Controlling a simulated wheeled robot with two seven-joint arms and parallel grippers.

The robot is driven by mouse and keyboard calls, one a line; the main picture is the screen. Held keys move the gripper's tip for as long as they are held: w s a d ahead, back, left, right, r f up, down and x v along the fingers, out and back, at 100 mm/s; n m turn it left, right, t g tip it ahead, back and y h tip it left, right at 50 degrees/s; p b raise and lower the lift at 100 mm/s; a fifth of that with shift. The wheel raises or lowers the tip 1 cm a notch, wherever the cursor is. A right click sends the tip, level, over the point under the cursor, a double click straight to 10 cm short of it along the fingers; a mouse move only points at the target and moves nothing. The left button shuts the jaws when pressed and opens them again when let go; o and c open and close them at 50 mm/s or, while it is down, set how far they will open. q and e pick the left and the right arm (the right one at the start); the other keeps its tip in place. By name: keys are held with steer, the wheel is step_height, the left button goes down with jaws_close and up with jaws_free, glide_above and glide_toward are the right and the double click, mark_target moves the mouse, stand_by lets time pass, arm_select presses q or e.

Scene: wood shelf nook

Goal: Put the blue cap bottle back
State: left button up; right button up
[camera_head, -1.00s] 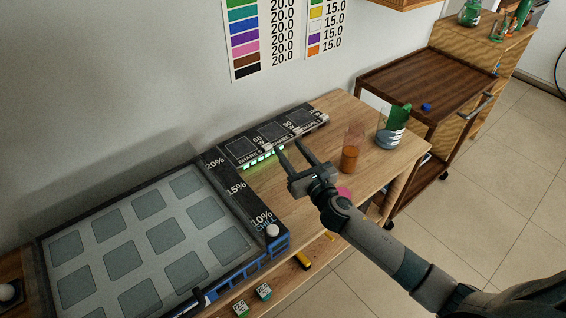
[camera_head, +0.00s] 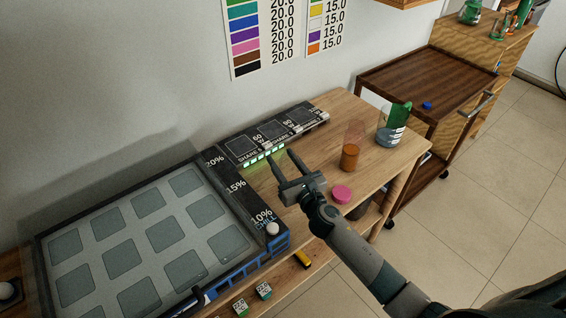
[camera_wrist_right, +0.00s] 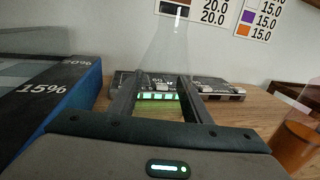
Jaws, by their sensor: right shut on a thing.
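My right gripper (camera_head: 286,166) is above the wooden table, between the black label strip and the pink disc. In the right wrist view its two fingers (camera_wrist_right: 160,100) are shut on a clear, see-through flask-like vessel (camera_wrist_right: 168,52), narrow at the top and wider below. The vessel is hardly visible in the head view, and no cap shows on its visible part. A small blue cap (camera_head: 427,106) lies on the dark brown cart top, to the right. My left gripper is not in view.
A pink disc (camera_head: 342,194) lies near the table's front edge. A blue-sided panel (camera_head: 262,262) fills the left. The cart top (camera_head: 420,82) is mostly clear.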

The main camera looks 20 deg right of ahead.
steer(key=shift+f, duration=0.2)
steer(key=shift+f, duration=0.1)
steer(key=o, duration=1.5)
